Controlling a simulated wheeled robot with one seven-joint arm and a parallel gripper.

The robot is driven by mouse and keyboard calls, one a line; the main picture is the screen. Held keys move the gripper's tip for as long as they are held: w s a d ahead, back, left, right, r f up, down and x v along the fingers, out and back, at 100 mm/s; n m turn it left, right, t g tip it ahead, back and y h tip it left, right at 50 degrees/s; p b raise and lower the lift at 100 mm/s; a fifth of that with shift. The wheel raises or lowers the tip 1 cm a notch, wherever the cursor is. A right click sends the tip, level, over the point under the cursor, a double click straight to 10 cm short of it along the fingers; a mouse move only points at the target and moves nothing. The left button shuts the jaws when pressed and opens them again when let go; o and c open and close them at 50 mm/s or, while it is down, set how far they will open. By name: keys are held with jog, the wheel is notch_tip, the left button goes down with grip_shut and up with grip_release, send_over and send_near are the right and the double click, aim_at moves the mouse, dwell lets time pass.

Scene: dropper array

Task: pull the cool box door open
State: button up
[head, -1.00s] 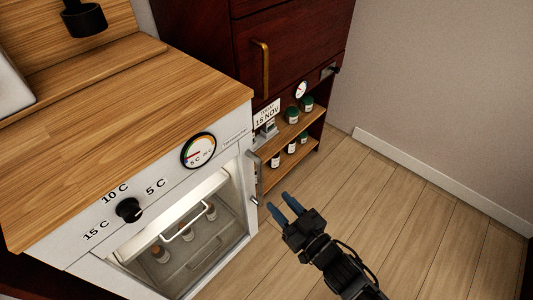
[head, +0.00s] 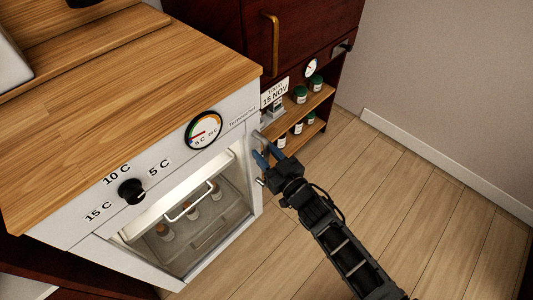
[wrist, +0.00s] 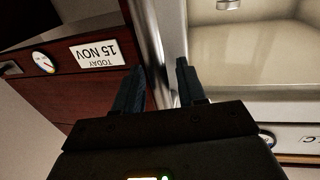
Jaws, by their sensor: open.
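The white cool box (head: 75,235) stands at the left under a wooden top. Its door (head: 254,200) has a pale frame around a clear window and looks flush with the front. A grey upright bar handle (head: 260,138) is at the door's right edge, partly hidden by my fingers. My gripper (head: 262,148) is open at this handle, its blue fingers pointing toward it. In the wrist view, which is upside down, a grey metal bar (wrist: 149,30) runs up between the two fingertips (wrist: 161,67). Contact cannot be told.
Behind the window are a drawer with a pale handle (head: 188,208) and several small bottles. A black knob (head: 131,191) and a gauge (head: 203,130) are on the front. A dark red cabinet (head: 310,30) with bottle shelves stands behind. Wood floor (head: 400,190) at the right is clear.

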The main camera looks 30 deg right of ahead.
jog(key=shift+c, duration=0.2)
grip_shut()
jog(key=shift+s, duration=0.1)
